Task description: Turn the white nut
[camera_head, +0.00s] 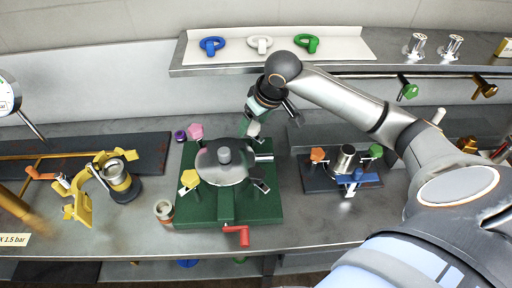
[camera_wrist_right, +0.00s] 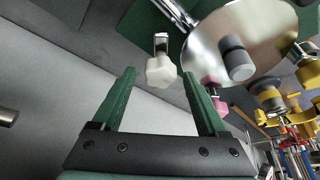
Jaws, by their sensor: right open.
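The white nut (camera_wrist_right: 161,71) is a lobed knob on a metal bolt at the edge of the round tank lid (camera_wrist_right: 262,32). In the right wrist view it appears between the two green fingertips, near their ends. In the head view the white nut (camera_head: 253,129) is partly hidden behind my right gripper (camera_head: 256,112). My right gripper is open and empty, reaching down from the back right over the rear of the lid. Whether a finger touches the nut I cannot tell. My left gripper is not in view.
The lid (camera_head: 222,163) sits on a green base (camera_head: 268,208), with a pink nut (camera_head: 196,131), a yellow nut (camera_head: 190,178) and a red handle (camera_head: 239,235) around it. A dark fixture (camera_head: 319,184) stands right. A shelf (camera_head: 352,46) with coloured rings runs behind.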

